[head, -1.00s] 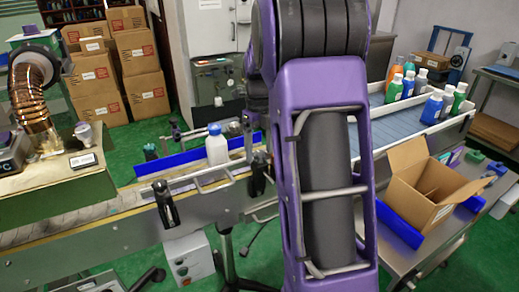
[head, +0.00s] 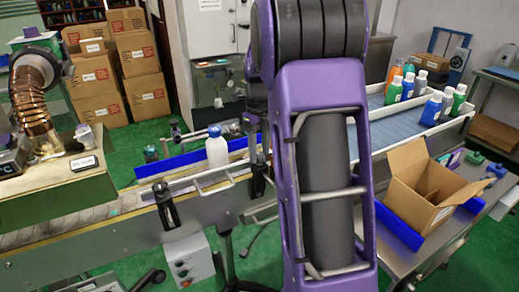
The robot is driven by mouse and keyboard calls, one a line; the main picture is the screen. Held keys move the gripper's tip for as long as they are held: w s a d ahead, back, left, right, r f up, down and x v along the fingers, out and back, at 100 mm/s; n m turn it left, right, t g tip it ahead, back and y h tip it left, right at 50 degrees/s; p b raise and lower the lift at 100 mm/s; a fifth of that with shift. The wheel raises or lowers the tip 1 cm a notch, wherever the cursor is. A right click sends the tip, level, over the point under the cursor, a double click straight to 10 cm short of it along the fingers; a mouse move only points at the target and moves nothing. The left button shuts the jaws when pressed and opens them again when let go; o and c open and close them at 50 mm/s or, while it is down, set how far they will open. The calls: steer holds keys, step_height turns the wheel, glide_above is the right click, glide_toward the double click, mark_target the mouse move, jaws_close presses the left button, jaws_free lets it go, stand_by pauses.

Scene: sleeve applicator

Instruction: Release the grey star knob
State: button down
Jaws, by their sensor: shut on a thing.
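My gripper is not visible in the head view; my own purple arm fills the middle of the picture and covers what lies behind it. I cannot make out a grey star knob for sure. A conveyor (head: 110,222) runs along the left and centre. Dark clamp brackets sit on its near side, one at the left (head: 165,205) and one beside my arm (head: 257,174).
A machine with a copper-coloured hose (head: 33,105) stands at the left. A second conveyor (head: 375,127) with several bottles is at the right. An open cardboard box (head: 430,195) sits on a metal table. A grey control box (head: 188,260) is below the conveyor. Green floor shows around.

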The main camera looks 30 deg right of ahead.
steer(key=n+p, duration=0.2)
steer(key=n, duration=0.1)
steer(key=shift+r+n, duration=0.15)
steer(key=shift+n, duration=0.25)
steer(key=n+p, duration=0.2)
steer(key=n, duration=0.2)
steer(key=shift+n, duration=0.3)
steer(key=n+p, duration=0.1)
steer(key=n, duration=0.3)
steer(key=n+p, duration=0.1)
steer(key=n, duration=0.4)
steer(key=n+p, duration=0.1)
steer(key=n, duration=0.3)
steer(key=shift+n, duration=0.3)
steer(key=n, duration=0.4)
steer(key=n+p, duration=0.1)
steer(key=n, duration=0.4)
steer(key=shift+n+p, duration=0.3)
steer(key=shift+n, duration=1.9)
